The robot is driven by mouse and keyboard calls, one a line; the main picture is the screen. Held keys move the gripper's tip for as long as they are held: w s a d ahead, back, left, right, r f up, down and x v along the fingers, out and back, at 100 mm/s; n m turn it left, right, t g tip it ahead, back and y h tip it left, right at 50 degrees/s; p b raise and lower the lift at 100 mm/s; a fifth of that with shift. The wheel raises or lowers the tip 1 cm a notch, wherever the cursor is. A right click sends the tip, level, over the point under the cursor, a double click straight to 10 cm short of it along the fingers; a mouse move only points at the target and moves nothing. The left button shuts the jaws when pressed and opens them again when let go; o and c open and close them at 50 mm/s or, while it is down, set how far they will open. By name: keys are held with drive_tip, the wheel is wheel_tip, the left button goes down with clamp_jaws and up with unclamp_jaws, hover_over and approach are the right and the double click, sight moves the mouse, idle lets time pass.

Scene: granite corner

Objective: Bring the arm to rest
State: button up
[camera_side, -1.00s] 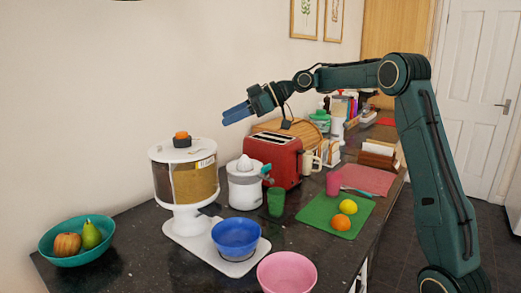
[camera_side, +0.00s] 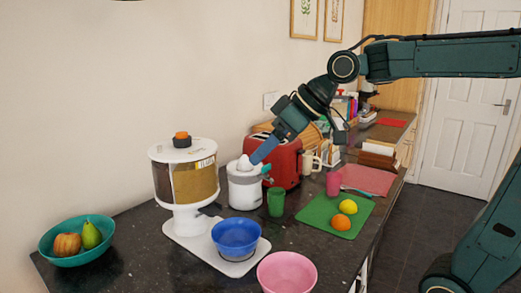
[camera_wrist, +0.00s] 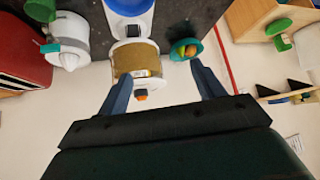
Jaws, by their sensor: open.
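My gripper (camera_side: 262,154) has blue fingers and points down and to the left in the side view. Its tips overlap the top of the red toaster (camera_side: 285,165) and lie just above and right of the white juicer (camera_side: 245,188) in the picture; I cannot tell the exact distance. In the wrist view my gripper (camera_wrist: 165,80) is open, with its two fingers well apart and nothing held between them. The cereal dispenser (camera_wrist: 137,62) appears beyond the gap between the fingers.
The dispenser (camera_side: 195,182), blue bowl (camera_side: 237,237), pink bowl (camera_side: 287,275) and teal fruit bowl (camera_side: 75,258) crowd the near counter. A green cup (camera_side: 276,203) and a green board (camera_side: 318,208) with an orange and a lemon lie right. Open air is above the counter.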

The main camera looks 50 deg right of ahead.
drive_tip(key=s+d+f+m+g+h, duration=0.1)
drive_tip(key=s+f, duration=0.3)
drive_tip(key=s, duration=0.5)
drive_tip(key=s+d+f+m+g+h, duration=0.1)
drive_tip(key=s+f+m+h, duration=0.1)
drive_tip(key=s+f, duration=0.3)
drive_tip(key=s, duration=0.4)
drive_tip(key=shift+m, duration=0.4)
